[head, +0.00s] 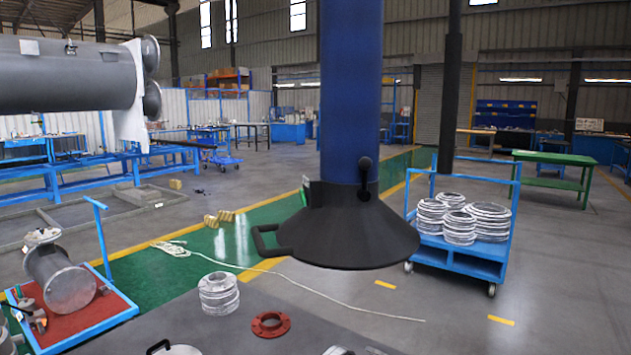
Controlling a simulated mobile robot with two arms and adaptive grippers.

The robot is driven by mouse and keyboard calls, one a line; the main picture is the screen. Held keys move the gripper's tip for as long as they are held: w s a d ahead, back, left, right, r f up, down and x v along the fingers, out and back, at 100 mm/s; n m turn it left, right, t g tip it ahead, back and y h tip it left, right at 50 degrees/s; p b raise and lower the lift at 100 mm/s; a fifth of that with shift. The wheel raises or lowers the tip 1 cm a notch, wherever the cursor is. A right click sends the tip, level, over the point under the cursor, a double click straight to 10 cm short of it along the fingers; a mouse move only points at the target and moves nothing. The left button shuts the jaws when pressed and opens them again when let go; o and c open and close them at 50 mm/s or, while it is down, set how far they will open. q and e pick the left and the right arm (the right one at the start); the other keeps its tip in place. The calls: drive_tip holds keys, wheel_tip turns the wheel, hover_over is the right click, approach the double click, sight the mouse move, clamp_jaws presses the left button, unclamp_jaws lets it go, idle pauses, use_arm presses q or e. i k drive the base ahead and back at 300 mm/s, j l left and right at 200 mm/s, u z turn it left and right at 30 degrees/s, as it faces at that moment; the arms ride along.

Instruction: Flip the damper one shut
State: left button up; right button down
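A blue vertical duct (350,80) comes down in the middle of the head view and ends in a wide black conical hood (350,235). A short black lever with a round knob (365,164) stands roughly upright on the front of the duct, just above the hood; it looks like the damper handle. I cannot tell from it whether the damper is open or shut. A black loop handle (268,243) sticks out at the hood's left rim. A small green part (305,191) sits at the collar's left side. Neither of my grippers is in view.
A grey bench (250,312) below holds a ringed metal part (218,293) and a red flange (271,324). A blue cart (460,256) with stacked rings stands right of the hood. A large grey shell (65,75) hangs at upper left. A red-topped tray (85,320) is lower left.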

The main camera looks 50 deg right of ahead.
sight(364, 195)
drive_tip(key=z, duration=3.3)
drive_tip(key=k+j+z, duration=0.1)
drive_tip(key=k+j, duration=0.35)
